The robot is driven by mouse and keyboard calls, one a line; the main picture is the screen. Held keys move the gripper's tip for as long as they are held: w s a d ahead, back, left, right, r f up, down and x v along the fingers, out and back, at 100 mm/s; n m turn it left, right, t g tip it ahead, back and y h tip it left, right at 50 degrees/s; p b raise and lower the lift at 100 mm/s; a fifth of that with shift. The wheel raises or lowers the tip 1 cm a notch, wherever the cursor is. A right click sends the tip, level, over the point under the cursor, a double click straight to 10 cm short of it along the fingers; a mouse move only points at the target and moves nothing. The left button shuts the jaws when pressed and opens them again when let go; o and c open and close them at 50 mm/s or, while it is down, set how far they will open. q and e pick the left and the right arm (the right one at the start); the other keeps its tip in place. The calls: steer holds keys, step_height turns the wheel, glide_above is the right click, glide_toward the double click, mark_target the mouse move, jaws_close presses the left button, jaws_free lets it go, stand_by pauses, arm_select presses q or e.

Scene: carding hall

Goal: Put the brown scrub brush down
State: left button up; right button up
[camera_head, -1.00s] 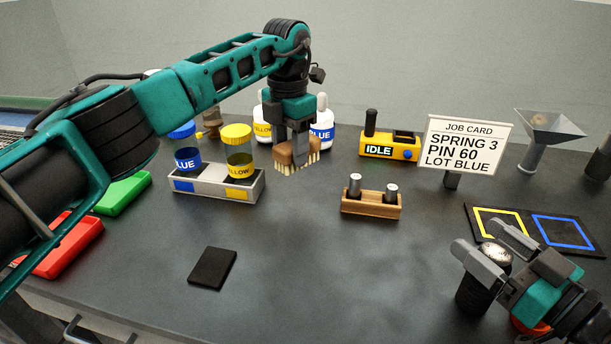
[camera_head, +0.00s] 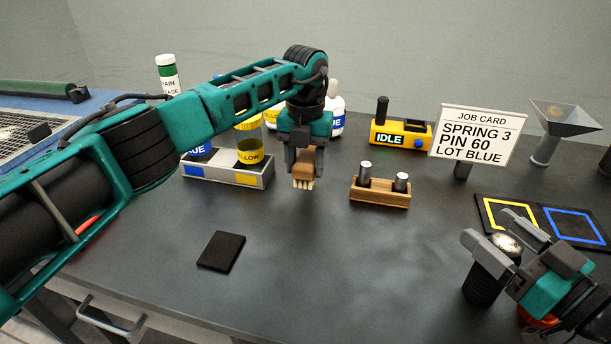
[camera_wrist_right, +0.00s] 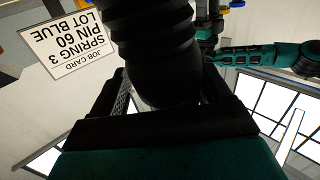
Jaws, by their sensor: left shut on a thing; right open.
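The brown scrub brush (camera_head: 303,170) has pale bristles pointing down and is seen nearly end-on. My left gripper (camera_head: 305,161) is shut on it from above, to the right of the two-jar holder. I cannot tell how far the bristles are from the table. A flat dark pad (camera_head: 221,251) lies bare on the table, in front and to the left of the brush. My right gripper (camera_head: 503,236) is open at the front right, by a black ribbed cylinder (camera_head: 484,284) with a shiny top. The cylinder also fills the right wrist view (camera_wrist_right: 150,50).
The grey holder (camera_head: 222,174) with jars stands left of the brush. A wooden block (camera_head: 380,194) with two metal pins stands right. Behind are the yellow IDLE box (camera_head: 388,137), job card (camera_head: 474,135) and funnel (camera_head: 562,120). The table's front middle is clear.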

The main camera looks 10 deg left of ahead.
mark_target(305, 161)
arm_select(q)
steer(key=shift+f, duration=1.7)
steer(key=shift+f, duration=0.1)
steer(key=o, duration=1.2)
step_height(305, 161, up, 12)
steer(key=shift+r, duration=0.15)
